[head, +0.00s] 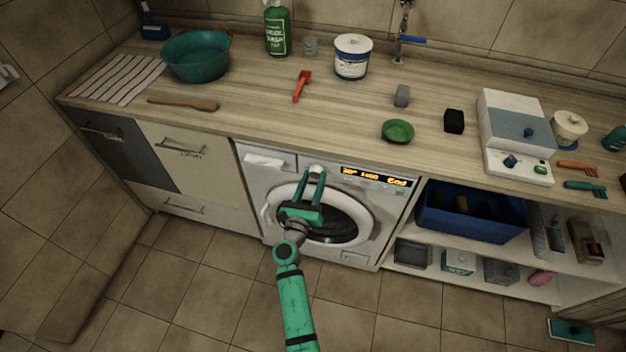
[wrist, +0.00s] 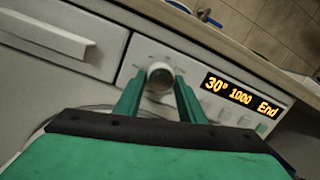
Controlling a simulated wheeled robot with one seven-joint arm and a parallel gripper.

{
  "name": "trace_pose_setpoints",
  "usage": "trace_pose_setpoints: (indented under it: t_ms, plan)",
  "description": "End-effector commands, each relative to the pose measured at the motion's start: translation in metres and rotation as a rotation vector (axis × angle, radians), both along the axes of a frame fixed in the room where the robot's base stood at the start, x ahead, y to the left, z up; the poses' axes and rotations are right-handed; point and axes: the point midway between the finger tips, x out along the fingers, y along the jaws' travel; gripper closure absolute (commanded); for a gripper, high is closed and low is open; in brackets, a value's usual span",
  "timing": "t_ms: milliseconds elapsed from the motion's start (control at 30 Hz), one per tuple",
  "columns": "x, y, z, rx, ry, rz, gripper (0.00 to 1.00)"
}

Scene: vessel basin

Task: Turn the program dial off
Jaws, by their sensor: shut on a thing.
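The program dial (head: 316,169) is a round, pale knob on the washing machine's front panel, left of the lit display (head: 375,178). In the wrist view the dial (wrist: 159,76) sits between the tips of my green gripper (wrist: 157,84). In the head view my gripper (head: 312,175) reaches up to the panel, its fingers on either side of the dial. It is shut on the dial. The display in the wrist view (wrist: 240,95) reads 30°, 1000 and End. The dial's pointer mark is too small to make out.
The washing machine (head: 251,183) stands under a wooden worktop (head: 245,120), its round door (head: 345,222) below the panel. Drawers (head: 185,160) are to the left; a shelf with a blue crate (head: 475,222) is to the right.

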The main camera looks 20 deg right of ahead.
Motion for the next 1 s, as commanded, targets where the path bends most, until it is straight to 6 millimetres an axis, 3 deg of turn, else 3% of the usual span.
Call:
trace_pose_setpoints:
  t_ms: [1000]
  plan:
    - [-0.0042, -0.0075, 0.0006, -0.761, 0.518, -0.007, 0.86]
